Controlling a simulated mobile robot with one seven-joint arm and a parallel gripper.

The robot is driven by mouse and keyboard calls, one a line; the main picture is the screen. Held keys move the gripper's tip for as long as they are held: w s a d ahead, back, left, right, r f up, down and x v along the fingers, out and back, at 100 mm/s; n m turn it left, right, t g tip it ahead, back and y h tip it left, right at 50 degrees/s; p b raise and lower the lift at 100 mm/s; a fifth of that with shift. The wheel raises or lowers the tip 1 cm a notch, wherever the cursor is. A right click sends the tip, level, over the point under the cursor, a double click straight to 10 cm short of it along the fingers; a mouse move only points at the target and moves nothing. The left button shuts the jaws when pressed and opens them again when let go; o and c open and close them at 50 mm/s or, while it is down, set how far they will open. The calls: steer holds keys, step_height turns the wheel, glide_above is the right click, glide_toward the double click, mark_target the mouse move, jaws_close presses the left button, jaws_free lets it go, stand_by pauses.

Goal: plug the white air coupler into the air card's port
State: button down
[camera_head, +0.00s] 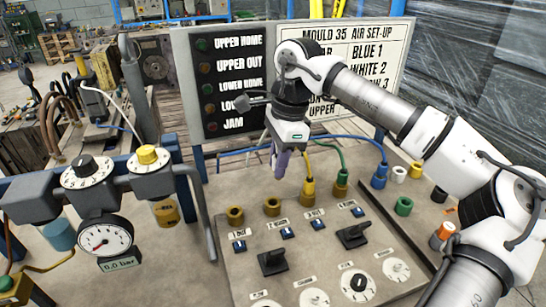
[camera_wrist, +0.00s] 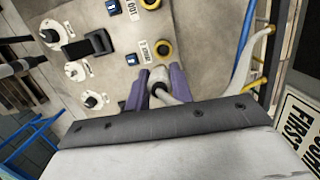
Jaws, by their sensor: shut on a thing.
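My gripper (camera_head: 281,163) hangs above the back edge of the sloping panel, its purple fingers pointing down. In the wrist view my gripper (camera_wrist: 157,88) is shut on the pale white-grey air coupler (camera_wrist: 158,75), which has a dark stem. In the head view the coupler is hidden by the fingers. Two empty brass ports, the left one (camera_head: 235,214) and the right one (camera_head: 272,206), stand on the panel below; the coupler looks apart from them. In the wrist view a brass port (camera_wrist: 164,49) lies just beyond the coupler. The air card (camera_head: 370,55) reads "WHITE 2"; my arm covers part of it.
Yellow (camera_head: 308,188) and green (camera_head: 341,178) hoses are plugged in to the right, with a blue fitting (camera_head: 379,176) beyond. Black switches (camera_head: 272,262) and dials (camera_head: 358,283) fill the front. A gauge (camera_head: 105,237) reading 0.0 bar stands left. A lamp board (camera_head: 228,80) rises behind.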

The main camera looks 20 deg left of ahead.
steer(key=shift+s+a+f+b, duration=0.1)
steer(key=shift+a+f+b, duration=0.1)
steer(key=shift+f+b, duration=0.65)
steer(key=shift+a+f+b, duration=0.15)
steer(key=shift+f+b, duration=0.35)
steer(key=shift+f, duration=0.8)
steer(key=shift+s+a+f+b, duration=0.1)
steer(key=shift+a+f+b, duration=0.1)
steer(key=shift+f+b, duration=0.65)
steer(key=shift+f+b, duration=0.95)
steer(key=shift+f, duration=0.5)
stand_by(0.4)
steer(key=c, duration=0.7)
jaws_free()
steer(key=shift+c, duration=0.2)
steer(key=shift+r+p, duration=2.6)
steer(key=shift+r, duration=1.15)
